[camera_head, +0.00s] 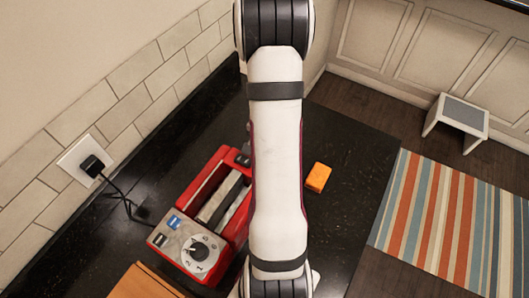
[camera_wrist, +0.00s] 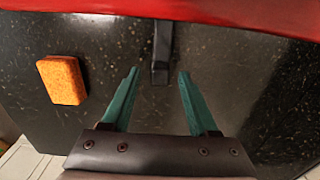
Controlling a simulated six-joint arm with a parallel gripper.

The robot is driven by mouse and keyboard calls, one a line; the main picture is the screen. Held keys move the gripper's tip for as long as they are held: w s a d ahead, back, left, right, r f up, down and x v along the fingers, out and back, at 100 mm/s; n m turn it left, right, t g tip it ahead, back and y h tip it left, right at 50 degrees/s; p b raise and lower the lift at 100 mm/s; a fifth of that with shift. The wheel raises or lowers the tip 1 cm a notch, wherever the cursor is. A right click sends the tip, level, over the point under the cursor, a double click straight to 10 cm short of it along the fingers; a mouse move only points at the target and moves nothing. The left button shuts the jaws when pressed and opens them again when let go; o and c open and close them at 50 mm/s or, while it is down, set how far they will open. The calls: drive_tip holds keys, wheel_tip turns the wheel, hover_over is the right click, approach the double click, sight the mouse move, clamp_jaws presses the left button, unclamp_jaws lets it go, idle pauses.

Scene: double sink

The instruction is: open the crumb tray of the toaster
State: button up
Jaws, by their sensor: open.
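The red toaster (camera_head: 205,205) stands on the black counter, with a dial and blue and dark buttons on its near face. My arm hides part of its right side. In the wrist view, the toaster's red edge (camera_wrist: 230,10) crosses the top. A dark narrow tab (camera_wrist: 161,48) sticks out from below that edge; I cannot tell if it belongs to the crumb tray or is a lever. My gripper (camera_wrist: 158,73) is open, its two teal fingers on either side of the tab's end, with gaps on both sides. Whether they are level with it is unclear. The head view hides the gripper.
An orange sponge (camera_head: 318,177) lies on the counter (camera_head: 350,150) right of the toaster. A black cord runs from the toaster to a wall plug (camera_head: 92,165). A wooden board (camera_head: 145,283) lies at the near left. Bare counter surrounds the sponge.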

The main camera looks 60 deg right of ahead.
drive_tip(key=shift+f, duration=0.2)
clamp_jaws()
idle(1.3)
